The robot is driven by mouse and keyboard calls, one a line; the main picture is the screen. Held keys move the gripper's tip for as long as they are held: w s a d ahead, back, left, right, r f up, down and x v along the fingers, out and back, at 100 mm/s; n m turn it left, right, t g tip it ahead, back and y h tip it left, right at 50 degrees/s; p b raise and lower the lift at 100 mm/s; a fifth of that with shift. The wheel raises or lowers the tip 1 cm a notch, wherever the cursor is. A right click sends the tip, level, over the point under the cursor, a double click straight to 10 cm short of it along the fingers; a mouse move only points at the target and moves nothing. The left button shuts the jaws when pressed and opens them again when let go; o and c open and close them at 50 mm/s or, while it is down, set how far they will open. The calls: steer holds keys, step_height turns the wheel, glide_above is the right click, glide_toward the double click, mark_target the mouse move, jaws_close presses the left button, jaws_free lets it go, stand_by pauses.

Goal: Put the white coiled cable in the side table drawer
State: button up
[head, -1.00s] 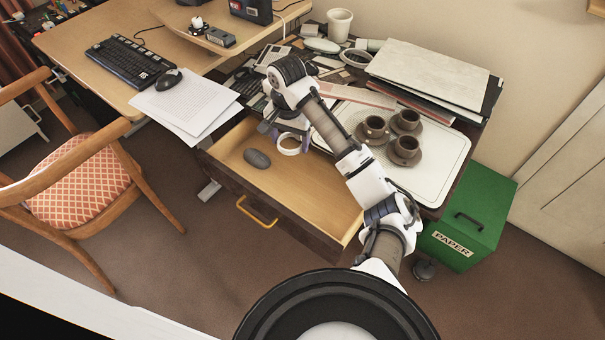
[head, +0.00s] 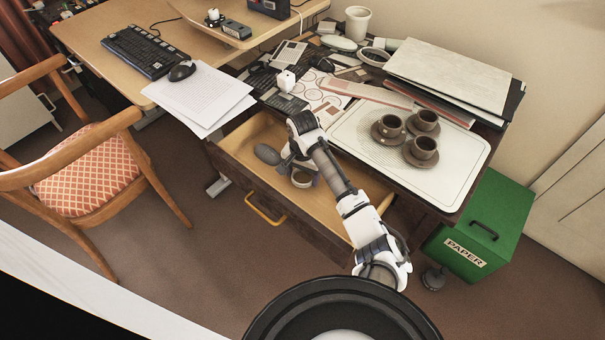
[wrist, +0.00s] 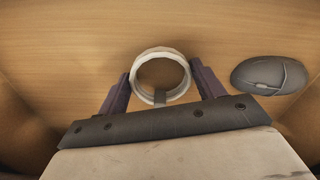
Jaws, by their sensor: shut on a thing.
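The white coiled cable (wrist: 159,54) is a ring held between the two fingers of my gripper (wrist: 160,88) in the wrist view. The pale wooden drawer floor (wrist: 70,50) lies behind the coil in the wrist view. I cannot tell whether the coil touches the floor. My gripper is shut on the coil, and my arm hides part of the drawer.
A dark grey mouse (head: 267,154) lies in the drawer beside the coil, also seen in the wrist view (wrist: 270,75). The tabletop above holds a tray (head: 455,165) with brown cups, papers and small items. A green paper bin (head: 485,230) stands at the right.

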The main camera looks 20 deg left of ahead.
mark_target(302, 176)
steer(key=shift+f, duration=0.15)
steer(key=o, duration=1)
steer(key=shift+c, duration=0.2)
step_height(302, 176, up, 12)
steer(key=p, duration=0.1)
steer(key=shift+r, duration=0.2)
